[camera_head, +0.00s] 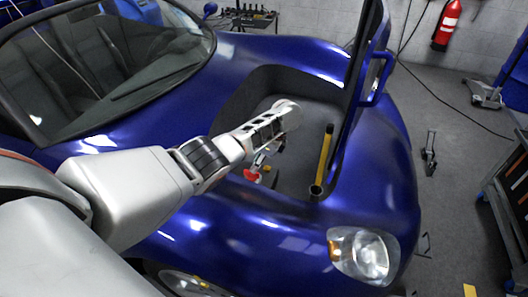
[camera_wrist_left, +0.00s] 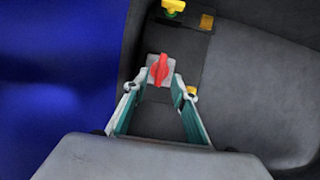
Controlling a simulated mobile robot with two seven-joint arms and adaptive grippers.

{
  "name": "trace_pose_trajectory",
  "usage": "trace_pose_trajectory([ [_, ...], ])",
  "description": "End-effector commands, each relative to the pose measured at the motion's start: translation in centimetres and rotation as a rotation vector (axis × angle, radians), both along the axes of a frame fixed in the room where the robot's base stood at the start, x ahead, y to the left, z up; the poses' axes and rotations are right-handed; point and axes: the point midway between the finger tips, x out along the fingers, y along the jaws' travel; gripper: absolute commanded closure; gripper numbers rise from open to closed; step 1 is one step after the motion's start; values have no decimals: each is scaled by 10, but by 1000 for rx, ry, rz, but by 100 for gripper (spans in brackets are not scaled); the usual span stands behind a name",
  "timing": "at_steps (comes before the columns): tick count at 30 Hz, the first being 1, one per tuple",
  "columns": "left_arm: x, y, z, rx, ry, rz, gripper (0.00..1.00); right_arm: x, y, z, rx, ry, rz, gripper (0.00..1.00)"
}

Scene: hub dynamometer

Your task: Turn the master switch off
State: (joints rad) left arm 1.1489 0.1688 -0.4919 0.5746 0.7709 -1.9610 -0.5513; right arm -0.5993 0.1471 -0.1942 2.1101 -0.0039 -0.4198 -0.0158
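The master switch is a red knob (camera_wrist_left: 160,70) on a small grey plate (camera_wrist_left: 152,84), inside the dark front compartment of the blue car. The knob also shows in the head view (camera_head: 251,175), just below my left gripper (camera_head: 260,161). In the left wrist view the gripper's two fingers (camera_wrist_left: 160,84) are apart, one on each side of the plate, with the red knob at the gap between their tips. Whether a fingertip touches the knob I cannot tell. The gripper holds nothing. My right gripper is not in view.
A yellow knob (camera_wrist_left: 173,7) and an orange block (camera_wrist_left: 207,21) sit beyond the switch on a dark panel. A yellow cylinder (camera_head: 324,155) stands in the compartment (camera_head: 295,180). The raised blue lid (camera_head: 366,60) bounds the right. A fire extinguisher (camera_head: 447,25) hangs on the wall.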

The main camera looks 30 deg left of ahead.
Motion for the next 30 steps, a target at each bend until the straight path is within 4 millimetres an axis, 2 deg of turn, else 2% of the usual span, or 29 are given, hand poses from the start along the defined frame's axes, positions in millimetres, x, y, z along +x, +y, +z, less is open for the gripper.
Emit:
trace_pose_trajectory([
  [6,5,-16,40,-2,-4,-2,74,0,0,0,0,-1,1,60],
  [12,7,-25,61,-2,-2,1,74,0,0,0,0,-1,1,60],
  [18,7,-27,68,0,0,1,74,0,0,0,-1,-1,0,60],
  [30,7,-27,68,0,0,1,74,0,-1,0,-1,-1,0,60],
])
